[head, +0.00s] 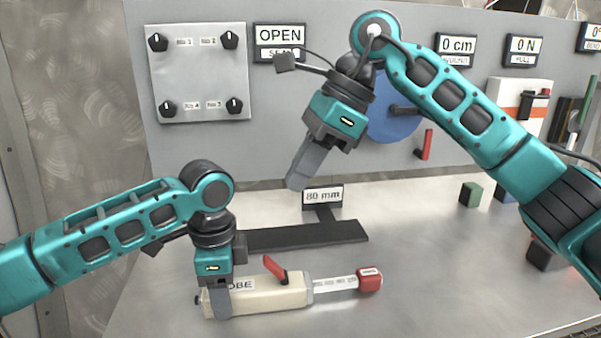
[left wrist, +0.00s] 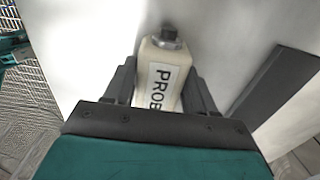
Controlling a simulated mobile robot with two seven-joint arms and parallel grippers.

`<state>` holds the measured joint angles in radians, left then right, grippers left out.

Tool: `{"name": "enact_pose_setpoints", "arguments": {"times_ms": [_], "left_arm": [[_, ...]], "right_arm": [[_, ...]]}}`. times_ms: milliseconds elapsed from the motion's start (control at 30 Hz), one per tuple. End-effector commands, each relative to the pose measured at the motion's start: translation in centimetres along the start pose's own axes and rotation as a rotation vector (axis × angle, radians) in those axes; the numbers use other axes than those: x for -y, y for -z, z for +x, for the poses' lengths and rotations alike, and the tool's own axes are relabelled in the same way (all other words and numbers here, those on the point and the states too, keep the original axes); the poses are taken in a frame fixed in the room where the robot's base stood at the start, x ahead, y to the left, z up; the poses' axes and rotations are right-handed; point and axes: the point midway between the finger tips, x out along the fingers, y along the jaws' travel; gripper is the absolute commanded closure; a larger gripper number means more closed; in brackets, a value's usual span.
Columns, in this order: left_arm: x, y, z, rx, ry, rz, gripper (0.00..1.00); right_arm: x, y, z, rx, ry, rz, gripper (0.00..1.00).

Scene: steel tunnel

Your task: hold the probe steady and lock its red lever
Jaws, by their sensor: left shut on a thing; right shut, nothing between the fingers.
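The cream probe (head: 275,295) lies on the steel table, with a marked white rod and a red end block (head: 369,280) at its right. Its red lever (head: 275,270) stands up at a tilt from the top of the body. My left gripper (head: 220,300) is shut on the probe's left part, over its label. The left wrist view shows the probe (left wrist: 162,85) between the two fingers. My right gripper (head: 298,182) is shut and empty, pointing down in the air above and behind the probe, well apart from the lever.
A black strip (head: 300,235) with an "80 mm" sign (head: 323,197) lies behind the probe. The back panel holds a knob plate (head: 200,75), a blue disc (head: 395,120) and a red handle (head: 425,145). A green block (head: 469,194) stands at the right. The table's right front is clear.

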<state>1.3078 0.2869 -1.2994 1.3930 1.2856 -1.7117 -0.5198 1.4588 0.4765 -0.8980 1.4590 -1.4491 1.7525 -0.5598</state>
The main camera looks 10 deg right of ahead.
Motion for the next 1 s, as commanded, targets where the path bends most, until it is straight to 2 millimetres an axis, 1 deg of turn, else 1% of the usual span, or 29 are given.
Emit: {"name": "enact_pose_setpoints", "arguments": {"times_ms": [67,100,367,600,733,867,1000], "left_arm": [[0.0,-0.1,0.0,0.001,0.0,-0.001,0.81],[0.0,-0.1,0.0,0.001,0.0,-0.001,0.41],[0.0,0.0,0.0,0.001,0.0,-0.001,0.16],[0.0,0.0,0.0,0.001,0.0,0.0,0.15],[0.1,0.0,-0.8,0.0,0.002,0.0,0.15],[0.1,0.0,-3.0,-0.001,0.003,0.001,0.15],[0.0,0.1,-6.1,-0.001,0.004,0.001,0.15]], "right_arm": [[0.0,0.0,0.0,0.0,0.0,0.0,1.0],[0.0,0.0,0.0,0.0,0.0,-0.001,1.0],[0.0,0.0,0.1,0.0,0.0,-0.001,1.0],[0.0,0.0,0.1,0.0,0.0,-0.001,1.0],[0.0,0.0,0.0,0.0,0.0,-0.001,1.0],[0.0,0.0,0.0,0.0,0.0,0.0,1.0],[0.0,0.0,0.0,0.0,0.0,-0.001,1.0]]}}
